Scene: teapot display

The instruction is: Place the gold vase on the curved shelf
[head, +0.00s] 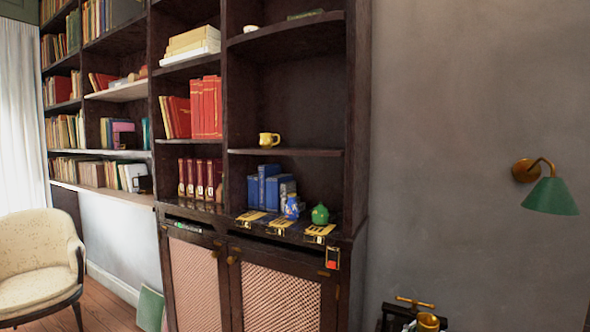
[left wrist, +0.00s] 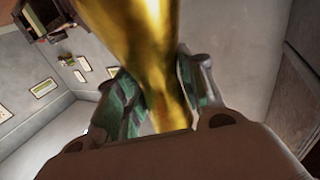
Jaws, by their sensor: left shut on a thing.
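The gold vase (left wrist: 135,30) fills the middle of the left wrist view. My left gripper (left wrist: 158,85) is shut on its narrow part, with a green-patterned finger on each side.
Below that shelf, a ledge holds blue books (head: 265,187), a blue-and-white pot (head: 292,207), a green pot (head: 320,214) and yellow cards. The bookcase's dark side panel (head: 357,120) stands to the right. A green wall lamp (head: 551,195) juts out farther right.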

